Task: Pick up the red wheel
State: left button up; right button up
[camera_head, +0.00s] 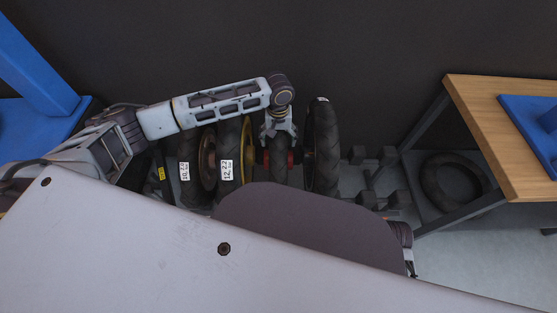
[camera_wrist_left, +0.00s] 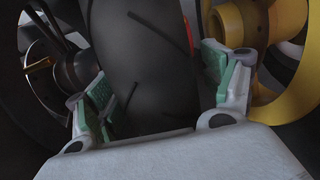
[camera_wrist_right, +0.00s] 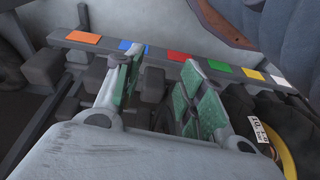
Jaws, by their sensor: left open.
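The red wheel (camera_head: 281,172) stands upright among the other wheels in the head view, a dark tyre with red hub parts at its sides. My left gripper (camera_head: 279,126) is over its top. In the left wrist view the tyre of the red wheel (camera_wrist_left: 150,70) lies between the fingers of my left gripper (camera_wrist_left: 157,78), with a thin red edge showing. The fingers are open, one on each side; contact is not clear. My right gripper (camera_wrist_right: 158,68) is open and empty, with green pads.
Yellow-rimmed wheel (camera_head: 232,152) stands close left of the red wheel; a dark wheel (camera_head: 322,148) stands close right. A rack bar with coloured labels (camera_wrist_right: 175,56) crosses the right wrist view. A wooden-topped table (camera_head: 500,130) stands right, a tyre (camera_head: 455,180) beneath it.

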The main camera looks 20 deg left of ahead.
pick_arm(q)
grip_shut()
jog(key=shift+w+r, duration=0.15)
jog(key=shift+r, duration=0.05)
dwell(0.4)
jog(key=shift+r+p, duration=0.3)
jog(key=shift+r, duration=0.4)
notch_tip(320, 180, up, 6)
jog(key=shift+d+r+p, duration=0.1)
jog(key=shift+r+p, duration=0.1)
jog(key=shift+p, duration=0.85)
jog(key=shift+r, duration=1)
jog(key=shift+r+p, duration=0.1)
jog(key=shift+p, duration=0.2)
pick_arm(e)
jog(key=shift+g+h, duration=0.3)
jog(key=shift+g, duration=0.1)
jog(key=f, duration=0.3)
jog(key=s+d+f, duration=0.1)
jog(key=shift+f, duration=0.15)
jog(key=shift+w, duration=0.2)
